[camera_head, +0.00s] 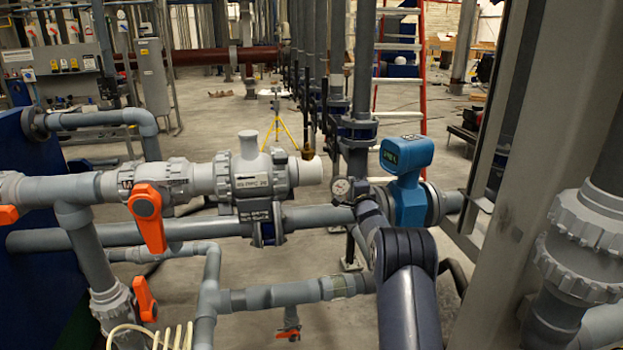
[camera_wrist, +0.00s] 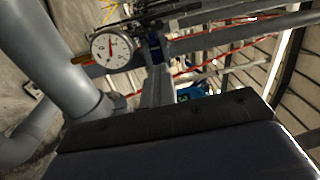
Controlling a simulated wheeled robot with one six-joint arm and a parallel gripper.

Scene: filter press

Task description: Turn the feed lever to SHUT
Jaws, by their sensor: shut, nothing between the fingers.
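Several orange levers show in the head view, and I cannot tell from any label which is the feed lever. The largest orange lever (camera_head: 149,215) is on the grey horizontal pipe at left and hangs downward, across the pipe. A second orange lever (camera_head: 145,298) is on the vertical pipe below it. Another orange lever (camera_head: 8,215) is cut by the left edge. My dark arm stands right of the centre, well apart from these levers. My gripper (camera_wrist: 165,122) shows as a dark block low in the wrist view, shut and empty. No orange lever shows in the wrist view.
A round dial gauge (camera_head: 342,188) and a blue flow meter (camera_head: 407,170) stand near my arm; a white dial gauge (camera_wrist: 112,48) is close in the wrist view. A thick grey column (camera_head: 540,150) blocks the right. Pipes cross the front. A small orange lever (camera_head: 288,333) is low down.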

